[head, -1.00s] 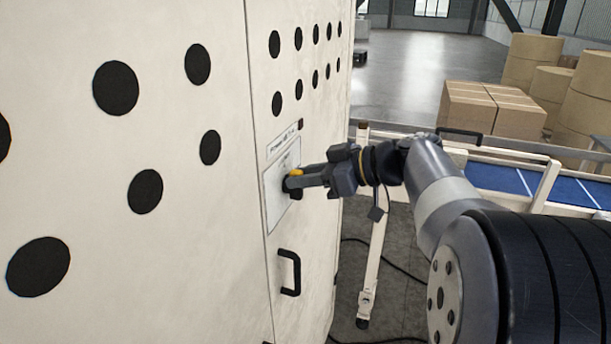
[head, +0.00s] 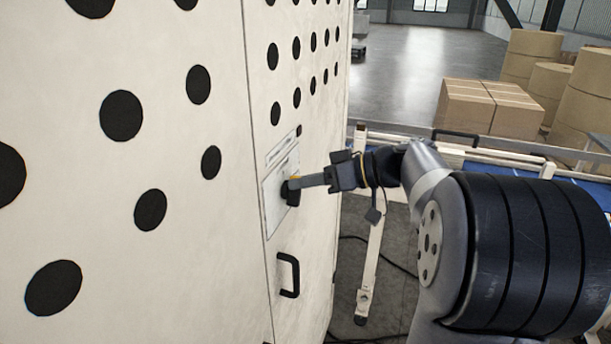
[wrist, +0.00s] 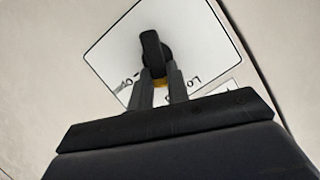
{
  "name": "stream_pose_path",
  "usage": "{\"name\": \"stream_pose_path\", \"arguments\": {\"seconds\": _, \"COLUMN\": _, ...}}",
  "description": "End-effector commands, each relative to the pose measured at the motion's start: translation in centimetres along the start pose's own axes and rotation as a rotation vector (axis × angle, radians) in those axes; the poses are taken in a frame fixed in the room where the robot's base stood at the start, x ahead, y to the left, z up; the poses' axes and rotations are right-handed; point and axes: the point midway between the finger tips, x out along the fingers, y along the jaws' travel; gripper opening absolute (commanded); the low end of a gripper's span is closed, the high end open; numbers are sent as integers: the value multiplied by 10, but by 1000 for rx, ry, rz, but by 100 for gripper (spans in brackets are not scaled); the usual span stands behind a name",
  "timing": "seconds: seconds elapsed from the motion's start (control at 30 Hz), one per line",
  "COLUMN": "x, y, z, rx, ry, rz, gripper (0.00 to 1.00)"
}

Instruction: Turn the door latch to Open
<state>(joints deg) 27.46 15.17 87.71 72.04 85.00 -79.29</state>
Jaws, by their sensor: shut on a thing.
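The door latch (head: 291,191) is a black knob on a pale label plate (head: 272,212) on the white cabinet door. In the wrist view the latch (wrist: 152,50) shows as a black bar on a round base. My gripper (head: 297,184) reaches it from the right. In the wrist view the two fingers of my gripper (wrist: 158,80) are closed around the lower end of the bar, with a bit of yellow between them. The plate (wrist: 205,50) carries lettering, partly hidden by the fingers; part of "Lo" is readable. The word the latch points at cannot be made out.
A black door handle (head: 289,275) sits below the latch. The cabinet (head: 230,240) has several black round holes. A blue conveyor (head: 520,172) with a pale frame stands behind my arm. Cardboard boxes (head: 478,107) and large brown rolls (head: 585,95) are behind it.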

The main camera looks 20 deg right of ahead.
Motion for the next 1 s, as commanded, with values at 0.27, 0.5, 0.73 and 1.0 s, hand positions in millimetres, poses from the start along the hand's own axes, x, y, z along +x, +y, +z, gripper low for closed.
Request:
{"name": "stream_pose_path", "arguments": {"seconds": 0.27, "x": 1, "y": 1, "z": 2, "rx": 28, "ry": -3, "rz": -12, "gripper": 0}}
{"name": "stream_pose_path", "arguments": {"seconds": 0.5, "x": 1, "y": 1, "z": 1, "rx": 33, "ry": -3, "rz": -13, "gripper": 0}}
{"name": "stream_pose_path", "arguments": {"seconds": 0.73, "x": 1, "y": 4, "z": 1, "rx": 177, "ry": -3, "rz": -66, "gripper": 0}}
{"name": "stream_pose_path", "arguments": {"seconds": 1.0, "x": 2, "y": 10, "z": 4, "rx": 397, "ry": -4, "rz": -147, "gripper": 0}}
